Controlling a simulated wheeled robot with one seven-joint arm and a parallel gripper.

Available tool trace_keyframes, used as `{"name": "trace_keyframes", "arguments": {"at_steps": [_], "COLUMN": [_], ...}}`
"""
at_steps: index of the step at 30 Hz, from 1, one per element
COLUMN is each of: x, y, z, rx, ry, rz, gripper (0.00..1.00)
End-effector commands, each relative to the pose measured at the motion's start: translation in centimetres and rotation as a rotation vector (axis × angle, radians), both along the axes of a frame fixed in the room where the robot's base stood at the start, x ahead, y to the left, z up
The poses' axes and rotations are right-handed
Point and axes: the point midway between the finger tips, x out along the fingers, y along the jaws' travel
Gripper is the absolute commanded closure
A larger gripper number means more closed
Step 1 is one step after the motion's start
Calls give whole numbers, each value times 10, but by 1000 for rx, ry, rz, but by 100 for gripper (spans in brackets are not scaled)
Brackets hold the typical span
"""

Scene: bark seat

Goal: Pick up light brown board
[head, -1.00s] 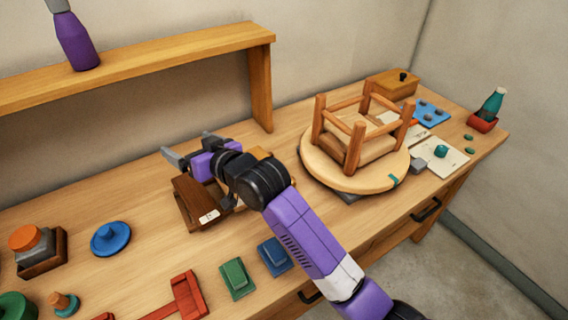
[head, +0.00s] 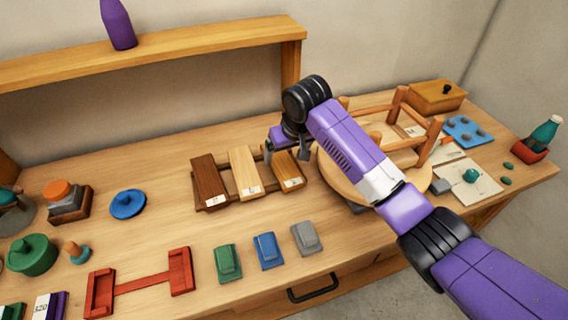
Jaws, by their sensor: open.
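Three boards lie side by side on a dark rack (head: 214,205) on the workbench, each with a small white label at its near end. The left one is a dark brown board (head: 207,176). The middle one is a light brown board (head: 244,170), the palest. The right one is an orange-brown board (head: 288,173). My gripper (head: 285,154) points down with its fingers apart, over the far end of the orange-brown board and to the right of the light brown board. It holds nothing that I can see. Whether the fingers touch the orange-brown board I cannot tell.
An upturned wooden stool (head: 433,140) on a round turntable stands right of the boards, partly behind my arm. A shelf (head: 190,57) with a purple bottle (head: 117,24) runs behind. Green, blue and grey blocks (head: 305,238) sit in front. Bare benchtop lies left of the rack.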

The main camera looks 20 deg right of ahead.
Motion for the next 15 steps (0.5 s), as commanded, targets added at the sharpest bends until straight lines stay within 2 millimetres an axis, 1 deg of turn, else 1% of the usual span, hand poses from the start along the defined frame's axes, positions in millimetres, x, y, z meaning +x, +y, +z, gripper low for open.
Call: {"name": "trace_keyframes", "arguments": {"at_steps": [3, 8, 15], "x": [4, 13, 26], "y": [0, 0, 1], "z": [-11, -23, -51], "rx": [-1, -3, -2], "ry": [2, 1, -1], "rz": [1, 1, 1], "gripper": [11, 11, 11]}}
